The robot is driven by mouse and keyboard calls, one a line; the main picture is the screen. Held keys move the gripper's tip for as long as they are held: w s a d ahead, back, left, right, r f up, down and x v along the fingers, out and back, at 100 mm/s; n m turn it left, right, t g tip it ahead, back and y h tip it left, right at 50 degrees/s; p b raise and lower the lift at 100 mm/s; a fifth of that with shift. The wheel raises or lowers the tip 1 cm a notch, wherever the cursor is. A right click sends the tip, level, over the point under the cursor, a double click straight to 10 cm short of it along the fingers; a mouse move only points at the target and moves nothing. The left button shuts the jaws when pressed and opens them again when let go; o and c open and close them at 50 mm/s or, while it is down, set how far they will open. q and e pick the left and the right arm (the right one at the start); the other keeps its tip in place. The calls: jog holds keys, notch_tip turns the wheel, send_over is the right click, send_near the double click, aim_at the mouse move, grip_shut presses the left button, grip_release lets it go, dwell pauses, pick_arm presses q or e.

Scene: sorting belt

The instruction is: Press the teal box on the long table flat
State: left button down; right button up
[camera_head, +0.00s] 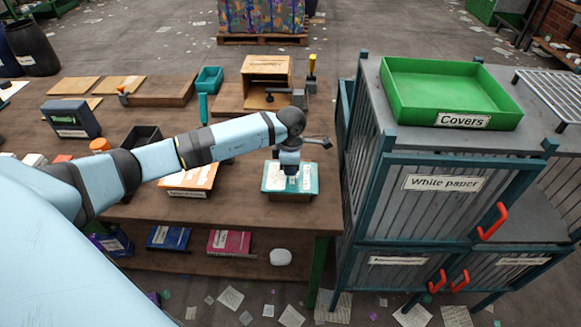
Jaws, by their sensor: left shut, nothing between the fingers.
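The teal box (273,184) sits on the long table (225,213) near its right end, with a pale label or paper on top. My left arm comes in from the left and bends down over the box. My left gripper (291,180) points down at the top of the teal box and is shut with nothing in it. It looks to be at or just above the box top; I cannot tell whether it touches. The gripper and wrist hide the middle of the box top. My right gripper is not in view.
An orange box (190,180) lies left of the teal box, partly under my arm. A caged cabinet (365,180) labelled White paper stands close to the right, with a green Covers tray (450,92) on top. Books lie on the lower shelf.

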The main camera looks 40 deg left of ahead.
pick_arm(q)
notch_tip(320, 180, up, 10)
jog(key=p, duration=0.5)
jog(key=shift+f, duration=0.15)
dwell(0.6)
